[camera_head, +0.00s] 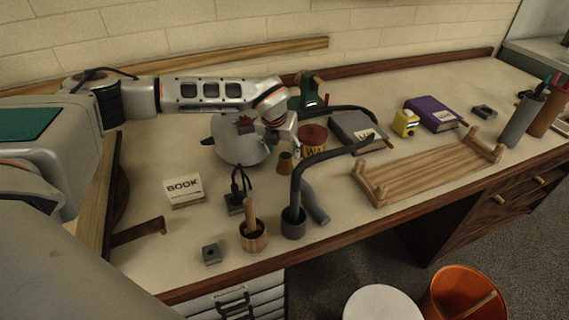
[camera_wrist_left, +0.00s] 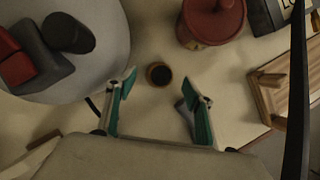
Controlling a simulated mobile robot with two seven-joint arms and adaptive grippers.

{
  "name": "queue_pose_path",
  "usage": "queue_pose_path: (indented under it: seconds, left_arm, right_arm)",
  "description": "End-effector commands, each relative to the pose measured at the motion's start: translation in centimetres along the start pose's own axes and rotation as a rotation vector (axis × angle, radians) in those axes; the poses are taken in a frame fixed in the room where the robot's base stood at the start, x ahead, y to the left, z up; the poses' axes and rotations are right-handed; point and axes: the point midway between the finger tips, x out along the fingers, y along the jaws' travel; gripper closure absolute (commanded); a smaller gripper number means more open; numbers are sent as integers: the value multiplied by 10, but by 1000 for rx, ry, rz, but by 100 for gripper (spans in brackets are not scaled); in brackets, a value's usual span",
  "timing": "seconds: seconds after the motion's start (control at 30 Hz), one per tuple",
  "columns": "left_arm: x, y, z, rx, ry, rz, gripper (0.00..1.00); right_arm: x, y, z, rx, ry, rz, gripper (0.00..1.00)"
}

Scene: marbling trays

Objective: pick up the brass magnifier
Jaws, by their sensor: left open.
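The brass magnifier (camera_head: 285,163) appears to be the small brass piece with a dark round top, standing on the table beside the round grey object. In the left wrist view the magnifier (camera_wrist_left: 159,74) shows from above as a brass ring around a dark centre, between and just beyond my fingertips. My left gripper (camera_head: 284,138) is above it, pointing down, with its fingers spread and nothing held. Both green-lined fingers of the left gripper (camera_wrist_left: 160,80) show in the wrist view. My right gripper is not in view.
A round grey object (camera_head: 236,145) stands close on the left and a red pot (camera_head: 313,139) close on the right. A black curved lamp-like arm (camera_head: 298,185) rises in front. A wooden rack (camera_head: 430,173) is farther right. The table's front-left holds a book block (camera_head: 184,190).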

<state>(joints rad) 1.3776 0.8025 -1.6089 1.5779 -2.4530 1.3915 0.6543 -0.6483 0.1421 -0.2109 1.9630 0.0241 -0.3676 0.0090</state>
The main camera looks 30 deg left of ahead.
Motion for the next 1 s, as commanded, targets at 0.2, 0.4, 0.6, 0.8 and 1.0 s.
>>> queue_pose_path:
  seconds: [0.2, 0.4, 0.6, 0.8, 1.0]
  left_arm:
    - [32, -3, -3, -1, 2, 1, 47]
    - [45, -3, -3, -1, 1, 0, 47]
    - [45, -3, -3, -1, 1, 0, 50]
    - [45, -3, -3, -1, 1, 0, 91]
    - [44, -3, -2, -1, 0, 0, 91]
  right_arm:
    - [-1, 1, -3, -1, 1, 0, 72]
    - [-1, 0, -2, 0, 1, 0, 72]
    - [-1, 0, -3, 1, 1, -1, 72]
    - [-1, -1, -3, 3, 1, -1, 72]
    - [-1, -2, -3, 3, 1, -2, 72]
